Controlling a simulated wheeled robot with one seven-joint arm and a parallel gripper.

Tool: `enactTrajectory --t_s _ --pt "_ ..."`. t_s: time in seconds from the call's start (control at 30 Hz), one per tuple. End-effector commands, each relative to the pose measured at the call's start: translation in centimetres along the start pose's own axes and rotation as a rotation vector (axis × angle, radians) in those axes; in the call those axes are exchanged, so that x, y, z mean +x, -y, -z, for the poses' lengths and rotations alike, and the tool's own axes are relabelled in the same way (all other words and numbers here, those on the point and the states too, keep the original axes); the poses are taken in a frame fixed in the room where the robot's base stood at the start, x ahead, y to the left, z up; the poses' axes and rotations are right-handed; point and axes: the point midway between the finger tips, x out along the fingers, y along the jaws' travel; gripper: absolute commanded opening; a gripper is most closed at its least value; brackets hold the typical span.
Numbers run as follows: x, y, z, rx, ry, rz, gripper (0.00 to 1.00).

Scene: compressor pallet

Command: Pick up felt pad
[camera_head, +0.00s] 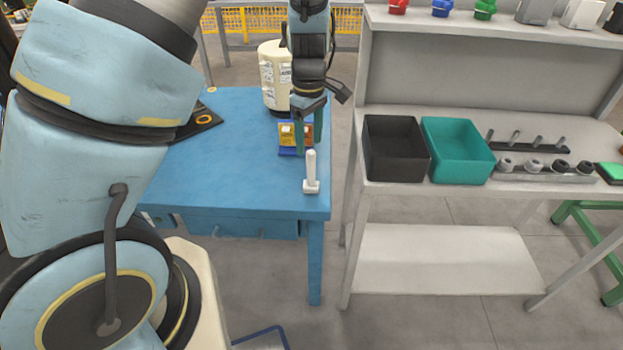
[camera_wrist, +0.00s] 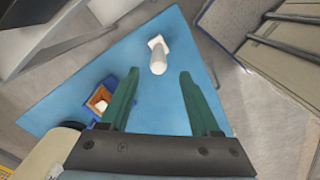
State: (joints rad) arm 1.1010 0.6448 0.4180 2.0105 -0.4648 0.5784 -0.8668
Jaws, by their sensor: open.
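My gripper (camera_head: 309,143) is above the right side of the blue table (camera_head: 240,165), pointing down. Its two green fingers are apart with nothing between them, as the wrist view (camera_wrist: 160,88) also shows. A small blue bin (camera_head: 290,152) with orange-yellow contents (camera_head: 288,134) is just behind and left of the fingers; in the wrist view the bin (camera_wrist: 112,80) lies left of the left finger, with an orange and white piece in it. I cannot clearly identify a felt pad; whether the bin's contents are felt pads is too small to tell.
A white post on a square base (camera_head: 311,175) stands near the table's front right corner. A white canister (camera_head: 273,78) stands behind. A dark plate (camera_head: 205,118) lies at left. Black (camera_head: 395,150) and teal (camera_head: 458,150) bins sit on the right bench. The table's middle is clear.

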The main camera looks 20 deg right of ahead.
Motion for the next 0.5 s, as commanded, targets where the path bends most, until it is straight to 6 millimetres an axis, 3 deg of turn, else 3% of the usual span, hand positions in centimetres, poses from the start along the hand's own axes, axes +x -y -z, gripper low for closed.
enactTrajectory --t_s 0.3,0.5 --pt "4.5 -0.1 -0.1 -0.005 0.0 0.003 0.64" --pt "5.8 -0.1 -0.1 -0.004 -0.001 0.002 0.64"
